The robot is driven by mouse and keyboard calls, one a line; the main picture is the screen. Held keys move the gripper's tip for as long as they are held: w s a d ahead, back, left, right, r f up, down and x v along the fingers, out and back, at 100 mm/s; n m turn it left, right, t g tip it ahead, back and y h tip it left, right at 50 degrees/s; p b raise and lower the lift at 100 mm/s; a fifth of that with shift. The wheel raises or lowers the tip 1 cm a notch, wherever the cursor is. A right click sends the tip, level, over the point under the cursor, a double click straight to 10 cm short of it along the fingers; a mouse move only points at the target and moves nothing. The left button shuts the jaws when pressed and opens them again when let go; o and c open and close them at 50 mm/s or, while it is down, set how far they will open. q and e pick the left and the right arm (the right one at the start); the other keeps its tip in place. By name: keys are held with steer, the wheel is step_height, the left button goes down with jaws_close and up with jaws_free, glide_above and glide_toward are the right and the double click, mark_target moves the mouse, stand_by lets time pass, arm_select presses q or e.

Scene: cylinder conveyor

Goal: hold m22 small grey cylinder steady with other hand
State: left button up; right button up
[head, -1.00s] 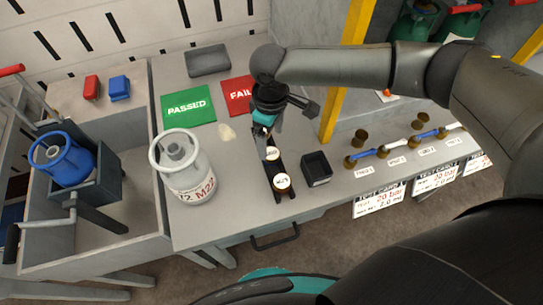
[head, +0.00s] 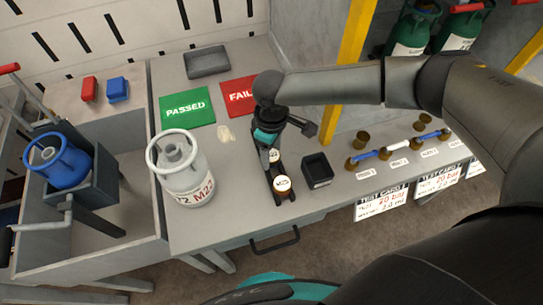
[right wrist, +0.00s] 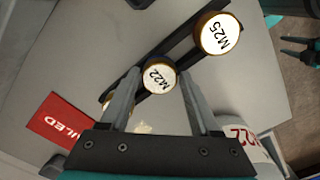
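The small grey cylinder (head: 184,178) with a white ring collar stands upright on the grey bench; its red label seems to read M22. Its label also shows at the lower right of the right wrist view (right wrist: 248,142). No gripper touches it. My right gripper (head: 270,150) is to its right, low over the black rack. In the right wrist view its two fingers (right wrist: 158,88) are apart, on either side of the brass M22 fitting (right wrist: 160,77); contact is not visible. The M25 fitting (right wrist: 218,34) stands farther along the rack. My left gripper is not clearly seen.
A green PASSED mat (head: 187,106) and a red FAIL mat (head: 238,96) lie behind, with a grey tray (head: 207,63). A black box (head: 317,170) stands right of the rack. A blue cylinder (head: 62,165) sits in a holder at left. A yellow post (head: 352,50) rises at right.

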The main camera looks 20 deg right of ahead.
jaws_close()
stand_by(0.4)
